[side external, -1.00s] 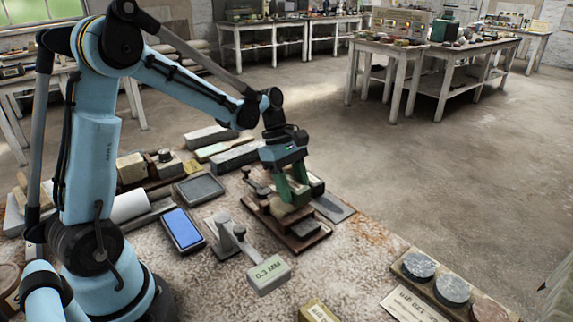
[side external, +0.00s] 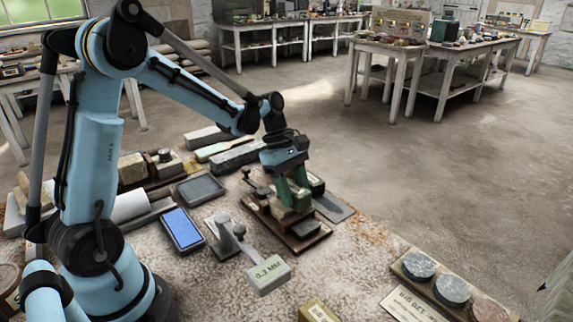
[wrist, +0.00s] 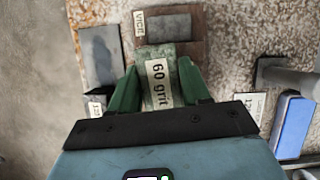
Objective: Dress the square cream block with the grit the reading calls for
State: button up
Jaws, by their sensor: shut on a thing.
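My gripper (wrist: 160,92) is shut on a mottled grey-green block labelled "60 grit" (wrist: 159,65). In the side view my gripper (side external: 291,197) is low over a brown wooden board, its fingers around a block whose lower part shows. In the wrist view the board (wrist: 195,50) carries a "VICE" label and a dark grey piece (wrist: 168,28) just beyond the held block. Whether the held block touches the board is unclear. A squarish cream block (side external: 131,167) stands at the left. A grey gauge-like stand has a pale display (side external: 268,273), its lettering upside down and hard to read.
A blue-topped stone (side external: 183,229) and a grey slab (side external: 200,189) lie left of the board. A flat grey plate (side external: 333,207) lies right of it. Round discs (side external: 419,265) sit on a rack at front right. A yellow block (side external: 317,310) is at the front edge.

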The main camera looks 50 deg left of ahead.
jog(key=shift+f, duration=0.15)
jog(key=shift+a, duration=0.15)
jog(key=shift+s+a, duration=0.1)
jog(key=shift+a, duration=0.85)
jog(key=shift+w+d, duration=0.2)
jog(key=shift+d, duration=2)
jog(key=shift+s+a, duration=0.2)
jog(key=shift+a, duration=2)
jog(key=shift+w+d, duration=0.2)
jog(key=shift+d, duration=2.05)
jog(key=shift+a, duration=0.1)
